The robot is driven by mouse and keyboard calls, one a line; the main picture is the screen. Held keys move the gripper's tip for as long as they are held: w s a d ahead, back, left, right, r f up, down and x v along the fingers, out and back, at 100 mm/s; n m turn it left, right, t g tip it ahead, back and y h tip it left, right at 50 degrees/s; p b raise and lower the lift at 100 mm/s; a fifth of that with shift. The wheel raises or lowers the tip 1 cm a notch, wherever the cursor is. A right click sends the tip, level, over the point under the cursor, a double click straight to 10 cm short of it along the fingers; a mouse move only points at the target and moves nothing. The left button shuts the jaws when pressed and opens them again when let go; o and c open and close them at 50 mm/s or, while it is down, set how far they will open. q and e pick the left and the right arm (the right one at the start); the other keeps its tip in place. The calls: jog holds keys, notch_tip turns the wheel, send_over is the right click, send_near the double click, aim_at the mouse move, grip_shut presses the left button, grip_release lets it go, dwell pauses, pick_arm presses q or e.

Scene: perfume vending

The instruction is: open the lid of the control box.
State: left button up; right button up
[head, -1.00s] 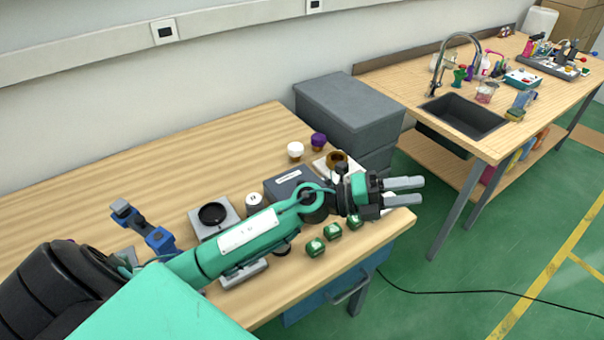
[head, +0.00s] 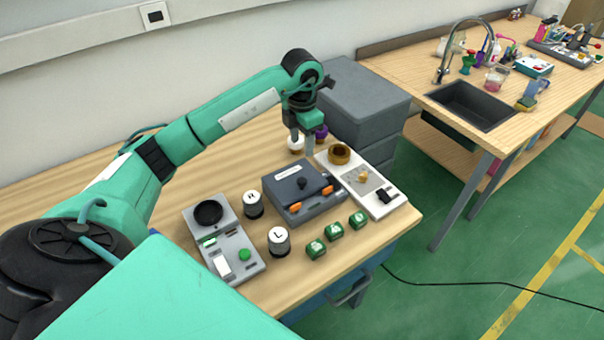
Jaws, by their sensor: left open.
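The control box (head: 284,186) is a dark grey box with a pale label, a black knob on top and orange latches at its front edge. It stands in the middle of the near table, and its lid looks closed. My left gripper (head: 302,146) points down just behind the box, with its two fingers apart and empty. It appears apart from the box, near the white-capped item (head: 296,144) and the purple-capped item (head: 321,132). My right gripper is out of view.
A panel with a green button (head: 235,254) lies left of the box. Cylinders marked H (head: 253,205) and L (head: 279,242) and several green cubes (head: 334,231) stand nearby. A white board with a brown ring (head: 339,154) is at right. Grey bins (head: 357,100) stand behind.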

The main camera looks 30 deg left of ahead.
aim_at(302, 180)
pick_arm(q)
notch_tip(302, 180, down, 13)
jog(key=p, duration=0.4)
jog(key=shift+s+r, duration=0.1)
jog(key=shift+r, duration=0.1)
jog(key=shift+f, duration=0.45)
grip_shut()
